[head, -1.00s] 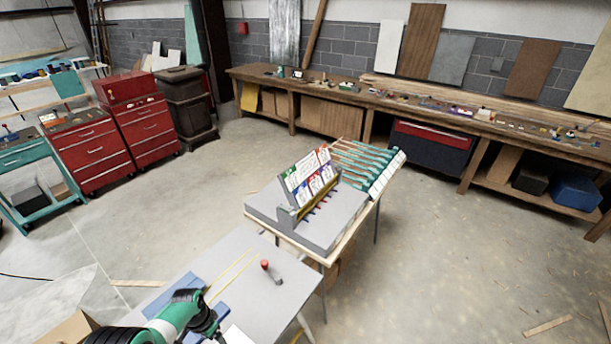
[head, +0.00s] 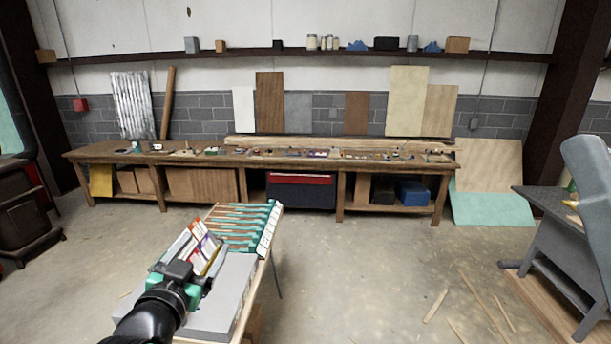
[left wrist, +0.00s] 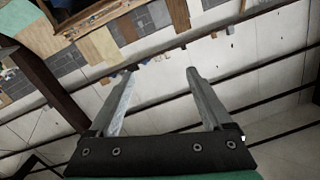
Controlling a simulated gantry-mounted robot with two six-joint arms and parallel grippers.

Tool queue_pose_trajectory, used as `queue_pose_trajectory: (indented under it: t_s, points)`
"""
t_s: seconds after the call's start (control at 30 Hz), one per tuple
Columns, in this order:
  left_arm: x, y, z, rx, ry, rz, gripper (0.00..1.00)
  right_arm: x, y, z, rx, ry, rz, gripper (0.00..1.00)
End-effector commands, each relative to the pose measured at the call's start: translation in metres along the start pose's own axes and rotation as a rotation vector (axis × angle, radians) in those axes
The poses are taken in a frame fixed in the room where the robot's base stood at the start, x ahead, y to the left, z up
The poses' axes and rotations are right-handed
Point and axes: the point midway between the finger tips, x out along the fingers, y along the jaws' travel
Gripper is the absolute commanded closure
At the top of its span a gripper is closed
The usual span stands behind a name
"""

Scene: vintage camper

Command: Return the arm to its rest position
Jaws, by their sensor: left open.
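My left arm comes in at the lower left of the head view. Its black and green wrist with the left gripper (head: 205,268) is raised in front of the grey stand with coloured cards (head: 198,245). In the left wrist view the left gripper's (left wrist: 160,78) two grey fingers are wide apart with nothing between them. Beyond them are the wall and shelf, tilted in the picture. My right gripper is not in view.
A small table holds the grey stand and a rack of teal and brown strips (head: 243,222). A long wooden workbench (head: 150,158) runs along the back wall. A grey machine (head: 590,215) stands at the right. Wood strips (head: 437,305) lie on the otherwise open floor.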

Motion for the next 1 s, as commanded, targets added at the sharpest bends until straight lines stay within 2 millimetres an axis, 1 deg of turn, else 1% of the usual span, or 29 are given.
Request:
queue_pose_trajectory:
  t_s: [0.03, 0.07, 0.1, 0.17, 0.2, 0.27, 0.3, 0.33, 0.4, 0.5, 0.53, 0.63, 1.0]
  points:
    - [-0.02, 0.0, -0.043, -0.013, 0.108, -0.015, 0.17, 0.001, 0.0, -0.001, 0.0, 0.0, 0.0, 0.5]
    - [-0.034, -0.001, -0.066, -0.025, 0.17, -0.024, 0.17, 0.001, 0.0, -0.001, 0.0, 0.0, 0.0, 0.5]
    - [-0.054, -0.003, -0.096, -0.041, 0.253, -0.035, 0.17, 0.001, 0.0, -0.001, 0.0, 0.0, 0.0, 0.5]
    - [-0.088, -0.008, -0.136, -0.069, 0.378, -0.053, 0.17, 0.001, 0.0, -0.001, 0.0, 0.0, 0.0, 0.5]
    - [-0.115, -0.011, -0.16, -0.09, 0.462, -0.064, 0.17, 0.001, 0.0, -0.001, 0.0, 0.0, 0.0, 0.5]
    - [-0.155, -0.019, -0.19, -0.122, 0.581, -0.082, 0.17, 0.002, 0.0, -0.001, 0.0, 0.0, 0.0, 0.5]
    - [-0.181, -0.025, -0.205, -0.142, 0.653, -0.094, 0.17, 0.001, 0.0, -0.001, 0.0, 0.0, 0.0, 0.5]
    - [-0.2, -0.029, -0.215, -0.156, 0.703, -0.102, 0.17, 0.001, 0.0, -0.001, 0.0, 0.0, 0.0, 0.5]
    - [-0.237, -0.036, -0.231, -0.188, 0.801, -0.113, 0.17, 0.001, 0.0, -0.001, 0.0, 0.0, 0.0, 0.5]
    - [-0.271, -0.041, -0.242, -0.231, 0.89, -0.113, 0.17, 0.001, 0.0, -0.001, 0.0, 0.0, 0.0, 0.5]
    - [-0.277, -0.042, -0.244, -0.25, 0.906, -0.107, 0.17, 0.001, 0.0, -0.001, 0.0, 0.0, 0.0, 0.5]
    - [-0.274, -0.042, -0.243, -0.297, 0.905, -0.085, 0.17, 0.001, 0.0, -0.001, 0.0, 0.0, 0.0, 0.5]
    - [-0.273, -0.042, -0.243, -0.297, 0.903, -0.084, 0.17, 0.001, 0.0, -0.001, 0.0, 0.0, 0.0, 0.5]
